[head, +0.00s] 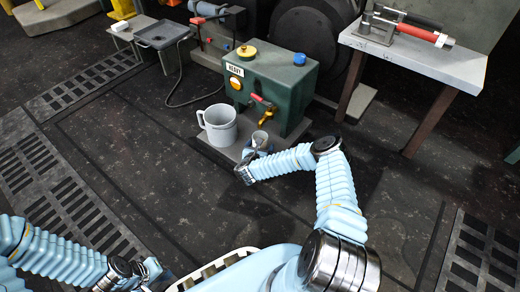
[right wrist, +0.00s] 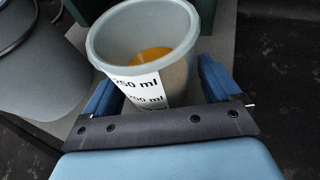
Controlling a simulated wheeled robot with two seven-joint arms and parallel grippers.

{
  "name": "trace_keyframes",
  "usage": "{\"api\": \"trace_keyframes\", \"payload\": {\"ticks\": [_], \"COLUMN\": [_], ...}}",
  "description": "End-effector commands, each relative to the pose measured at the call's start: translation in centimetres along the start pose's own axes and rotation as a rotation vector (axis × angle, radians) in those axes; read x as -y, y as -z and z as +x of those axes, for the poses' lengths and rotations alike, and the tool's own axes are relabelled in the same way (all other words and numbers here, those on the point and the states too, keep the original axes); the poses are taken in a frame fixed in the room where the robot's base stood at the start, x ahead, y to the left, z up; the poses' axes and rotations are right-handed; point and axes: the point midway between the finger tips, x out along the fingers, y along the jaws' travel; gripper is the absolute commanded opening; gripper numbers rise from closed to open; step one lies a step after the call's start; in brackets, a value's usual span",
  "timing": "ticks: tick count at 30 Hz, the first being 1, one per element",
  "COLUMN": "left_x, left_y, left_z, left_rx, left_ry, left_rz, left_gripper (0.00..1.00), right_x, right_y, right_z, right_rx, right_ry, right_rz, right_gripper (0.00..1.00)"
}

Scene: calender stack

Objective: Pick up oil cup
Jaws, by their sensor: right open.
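The oil cup (right wrist: 143,55) is a small pale grey cup with amber oil inside and a white label reading 250 ml. In the head view the cup (head: 260,138) stands in front of the green oil tank (head: 270,85), near its brass tap. My right gripper (right wrist: 158,88) is open, with one blue finger on each side of the cup. I cannot tell whether either finger touches it. My left gripper (head: 148,272) is low at the left in the head view, away from the cup; its finger gap is unclear.
A larger grey mug (head: 218,126) stands just left of the cup, close to my right gripper. The tap (head: 266,114) with a red handle hangs close to the cup. A side table (head: 425,60) with a red-handled tool is at right. The dark floor in front is clear.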

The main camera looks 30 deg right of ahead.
Motion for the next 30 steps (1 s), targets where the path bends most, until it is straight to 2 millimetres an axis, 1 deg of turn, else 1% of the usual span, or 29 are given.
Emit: {"api": "trace_keyframes", "payload": {"ticks": [5,6,8,15,18,30], "left_x": [-0.01,-0.02,-0.02,-0.02,-0.02,-0.07], "left_y": [0.01,0.01,0.01,0.01,0.01,0.0], "left_z": [-0.04,-0.05,-0.05,-0.04,-0.05,-0.18], "left_rx": [0.0,0.0,0.0,0.0,0.0,0.0], "left_ry": [0.0,0.0,0.0,0.0,0.0,0.0], "left_rz": [0.0,0.0,0.0,0.0,0.0,0.0], "left_gripper": [0.0,0.0,0.0,0.0,0.0,0.0], "right_x": [-0.03,-0.03,-0.03,-0.03,-0.04,-0.03], "right_y": [-0.05,-0.06,-0.05,-0.05,-0.09,-0.39], "right_z": [0.0,0.0,-0.01,-0.02,-0.02,-0.14], "right_rx": [0.0,0.0,0.0,0.0,0.001,0.001], "right_ry": [-0.001,-0.001,-0.001,-0.001,-0.001,-0.001], "right_rz": [0.0,0.0,0.0,0.0,0.0,0.0], "right_gripper": [0.91,0.88,0.78,0.42,0.28,0.28]}}
